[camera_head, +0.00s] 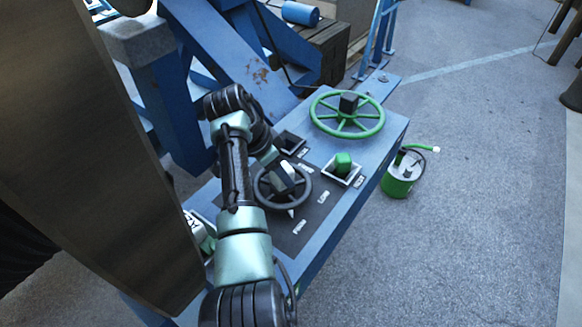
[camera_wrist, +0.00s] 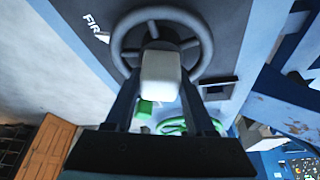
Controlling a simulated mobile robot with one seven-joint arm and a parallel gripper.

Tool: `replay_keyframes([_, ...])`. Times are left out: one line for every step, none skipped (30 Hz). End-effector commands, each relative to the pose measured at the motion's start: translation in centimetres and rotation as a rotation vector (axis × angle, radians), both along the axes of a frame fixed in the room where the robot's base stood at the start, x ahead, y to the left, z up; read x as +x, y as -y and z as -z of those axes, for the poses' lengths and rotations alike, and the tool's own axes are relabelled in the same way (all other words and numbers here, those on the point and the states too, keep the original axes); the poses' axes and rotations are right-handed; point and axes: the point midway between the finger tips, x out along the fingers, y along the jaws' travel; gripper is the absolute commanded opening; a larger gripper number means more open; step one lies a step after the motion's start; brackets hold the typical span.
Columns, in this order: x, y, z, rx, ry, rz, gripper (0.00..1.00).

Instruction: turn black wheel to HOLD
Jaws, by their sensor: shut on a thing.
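The black wheel (camera_head: 304,197) lies on a dark plate on the blue console, with a pale block at its hub. My gripper (camera_head: 282,176) is over the wheel and shut on this block. In the wrist view the block (camera_wrist: 160,75) sits between the two fingers of my gripper (camera_wrist: 161,88), with the wheel rim (camera_wrist: 203,30) around it. A white pointer mark (camera_head: 291,213) is at the wheel's near edge, close to the FIRM label (camera_head: 299,227). The LOW label (camera_head: 323,198) is to the right. I cannot make out a HOLD label; the arm covers part of the plate.
A larger green wheel (camera_head: 376,125) with a dark hub stands at the console's far end. A green knob (camera_head: 343,160) in a white frame is right of the black wheel. A green canister (camera_head: 397,184) stands on the floor at right. Blue frame beams (camera_head: 216,45) rise behind.

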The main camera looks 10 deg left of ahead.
Motion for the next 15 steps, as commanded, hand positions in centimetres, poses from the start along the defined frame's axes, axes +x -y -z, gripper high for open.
replay_keyframes([0.14,0.02,-0.17,0.0,0.006,0.002,0.0])
replay_keyframes([0.14,0.01,-0.16,-0.001,0.007,0.002,0.0])
replay_keyframes([0.14,0.01,-0.16,0.0,0.008,0.001,0.0])
replay_keyframes([0.14,0.02,-0.17,0.0,0.008,0.002,0.0])
replay_keyframes([0.15,0.03,-0.16,0.0,0.008,0.002,0.0])
replay_keyframes([0.15,0.03,-0.16,0.0,0.008,0.001,0.0])
replay_keyframes([0.16,0.03,-0.16,0.0,0.008,0.001,0.0])
replay_keyframes([0.16,0.03,-0.16,0.0,0.008,0.001,0.0])
replay_keyframes([0.16,0.04,-0.16,0.0,0.008,0.001,0.0])
replay_keyframes([0.17,0.04,-0.16,0.0,0.008,0.001,0.57])
replay_keyframes([0.17,0.04,-0.16,0.0,0.008,0.001,0.62])
replay_keyframes([0.15,0.03,-0.15,0.0,0.008,0.001,0.69])
replay_keyframes([0.14,0.03,-0.14,0.0,0.006,0.002,0.75])
replay_keyframes([0.14,0.03,-0.13,0.0,0.006,0.002,0.8])
replay_keyframes([0.12,0.03,-0.11,-0.001,0.006,0.001,0.85])
